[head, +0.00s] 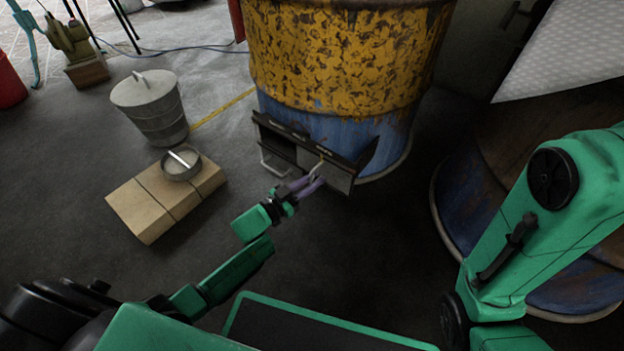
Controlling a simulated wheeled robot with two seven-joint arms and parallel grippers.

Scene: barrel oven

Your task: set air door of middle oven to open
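The middle oven (345,50) is a yellow and blue barrel with worn paint. Low on its front is a black frame holding a grey air door panel (338,178) with a thin upright handle (318,167). A second pale handle (272,168) shows at the frame's left part. A dark opening lies between them. Small lettering on the frame's top edge is too small to read. My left gripper (312,185) has its purple fingers at the panel's handle, partly overlapping it. Whether they grip it cannot be told. My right arm is at the right; its gripper is out of view.
A wooden block (150,208) with a small round bowl (181,164) lies left of my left gripper. A lidded metal bucket (150,105) stands behind it. Another barrel (500,180) stands at the right, near my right arm. Floor before the oven is clear.

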